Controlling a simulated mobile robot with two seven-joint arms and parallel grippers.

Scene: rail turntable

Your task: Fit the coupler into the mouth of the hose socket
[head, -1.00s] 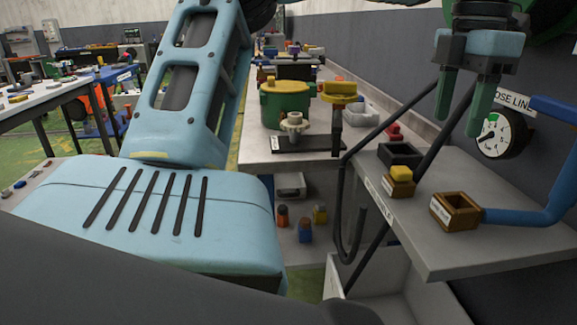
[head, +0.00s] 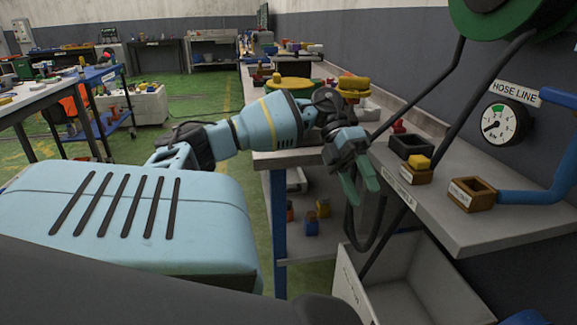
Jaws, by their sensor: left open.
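The hose socket appears to be the brown square box (head: 472,194) with an open top on the shelf at the right, joined to a blue pipe (head: 530,196). A yellow block, which may be the coupler (head: 419,161), sits in a small brown holder (head: 417,175) left of it; its label is too small to read. My left gripper (head: 361,188), with green fingers, is open and points down, left of the shelf edge and apart from both. I see nothing between its fingers. My right gripper is not in view.
A dark open tray (head: 411,146) and a red piece (head: 398,126) stand behind the yellow block. A grey bin (head: 347,280) is below the shelf (head: 470,240). Dark hoses (head: 425,75) hang from a green reel (head: 490,15). A gauge (head: 505,122) is on the wall.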

